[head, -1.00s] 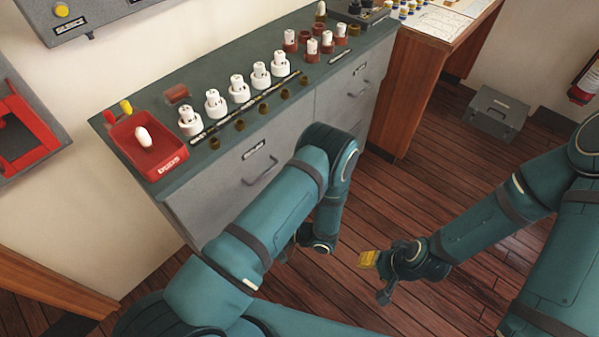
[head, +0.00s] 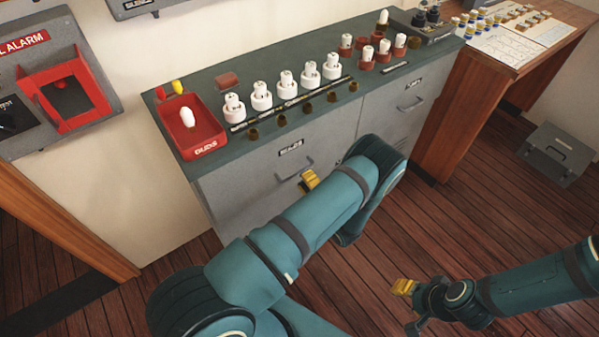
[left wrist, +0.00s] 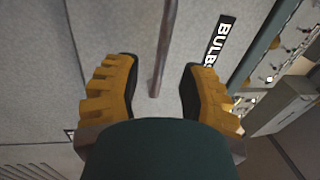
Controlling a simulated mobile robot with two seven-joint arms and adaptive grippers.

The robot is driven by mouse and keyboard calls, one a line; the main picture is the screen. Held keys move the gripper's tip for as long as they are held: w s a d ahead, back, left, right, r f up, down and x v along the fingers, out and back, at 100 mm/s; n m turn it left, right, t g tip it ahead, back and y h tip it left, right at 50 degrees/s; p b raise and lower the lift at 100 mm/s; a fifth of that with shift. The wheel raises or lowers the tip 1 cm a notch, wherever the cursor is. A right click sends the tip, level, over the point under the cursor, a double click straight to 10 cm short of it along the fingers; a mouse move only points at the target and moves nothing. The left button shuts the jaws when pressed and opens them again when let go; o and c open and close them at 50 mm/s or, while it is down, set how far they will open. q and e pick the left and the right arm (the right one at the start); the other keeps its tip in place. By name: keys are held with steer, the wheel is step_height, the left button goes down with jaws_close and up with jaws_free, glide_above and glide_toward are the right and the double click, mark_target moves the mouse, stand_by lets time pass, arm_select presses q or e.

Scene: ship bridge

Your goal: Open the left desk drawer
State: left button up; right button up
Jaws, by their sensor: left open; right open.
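The left desk drawer (head: 248,188) is a grey front with a black label and a bar handle (head: 294,168); it looks shut. My left gripper (head: 309,181) is at the handle, mostly hidden behind my own arm; one yellow fingertip shows. In the left wrist view the open yellow fingers (left wrist: 158,88) stand on either side of the handle bar (left wrist: 165,42), with gaps on both sides. The label reading "BULB" (left wrist: 218,42) is beside the right finger. My right gripper (head: 408,306) is open and empty above the floor.
The desk top (head: 215,85) carries a red tray (head: 205,148) with a white bulb, several white bulbs in holders, and brown sockets. A second drawer (head: 395,112) is to the right. A wooden table (head: 470,95) and grey case (head: 556,153) stand further right. Floor in front is open.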

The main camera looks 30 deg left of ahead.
mark_target(299, 172)
arm_select(q)
steer(key=shift+x, duration=1.7)
jaws_close()
